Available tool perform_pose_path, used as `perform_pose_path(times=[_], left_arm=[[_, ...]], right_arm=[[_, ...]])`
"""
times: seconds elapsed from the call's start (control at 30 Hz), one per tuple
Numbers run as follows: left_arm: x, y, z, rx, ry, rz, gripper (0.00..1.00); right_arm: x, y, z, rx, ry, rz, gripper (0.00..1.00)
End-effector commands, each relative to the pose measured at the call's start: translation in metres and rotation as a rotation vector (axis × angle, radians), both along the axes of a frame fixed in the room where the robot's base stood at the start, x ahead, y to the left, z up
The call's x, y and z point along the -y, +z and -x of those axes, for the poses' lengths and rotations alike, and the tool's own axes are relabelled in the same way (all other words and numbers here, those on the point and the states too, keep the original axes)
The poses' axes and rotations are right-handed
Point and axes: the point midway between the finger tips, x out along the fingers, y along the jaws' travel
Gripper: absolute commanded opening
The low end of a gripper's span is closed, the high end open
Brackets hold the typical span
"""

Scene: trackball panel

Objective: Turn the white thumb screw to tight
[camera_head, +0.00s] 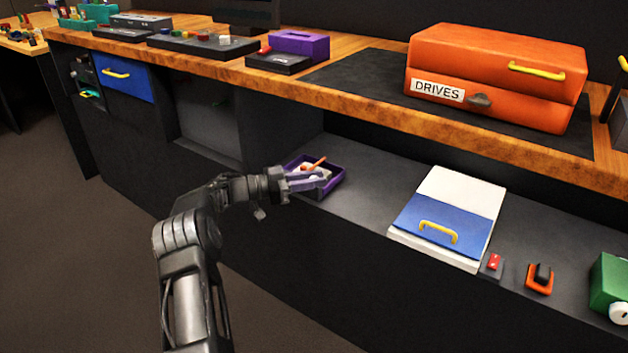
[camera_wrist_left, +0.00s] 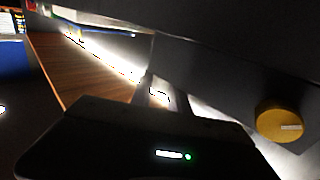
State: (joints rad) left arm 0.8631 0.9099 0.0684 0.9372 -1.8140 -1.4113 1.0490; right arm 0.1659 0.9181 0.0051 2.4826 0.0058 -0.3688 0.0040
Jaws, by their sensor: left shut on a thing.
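A round white knob (camera_head: 619,313) shows on the front of the green box (camera_head: 610,284) at the far right of the head view, partly cut off by the frame; it looks like the white thumb screw. My left gripper (camera_head: 313,181) is far to its left, at a purple open tray (camera_head: 338,184) on the lower shelf. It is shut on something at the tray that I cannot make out. An orange stick-like piece (camera_head: 315,164) and a pale piece show beside its fingers. The left wrist view is dark and does not clearly show the fingertips. My right gripper is not in view.
A blue-and-white panel with a yellow handle (camera_head: 440,231), a red switch (camera_head: 494,262) and an orange-based black switch (camera_head: 540,275) lie between the tray and green box. The wooden counter (camera_head: 375,110) overhangs the shelf. A yellow knob (camera_wrist_left: 279,120) shows in the left wrist view.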

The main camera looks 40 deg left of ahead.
Motion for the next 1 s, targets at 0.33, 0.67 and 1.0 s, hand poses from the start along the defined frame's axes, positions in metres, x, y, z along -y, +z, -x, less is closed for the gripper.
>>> perform_pose_path(times=[0.33,0.67,1.0], left_arm=[[0.000,0.001,0.000,0.002,0.000,0.002,0.38],[-0.001,0.001,0.000,0.002,0.001,0.001,0.43],[-0.023,0.001,0.026,0.002,0.006,0.003,0.43]], right_arm=[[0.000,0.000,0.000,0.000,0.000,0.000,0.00],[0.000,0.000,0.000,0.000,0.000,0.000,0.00],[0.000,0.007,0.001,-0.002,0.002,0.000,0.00]])
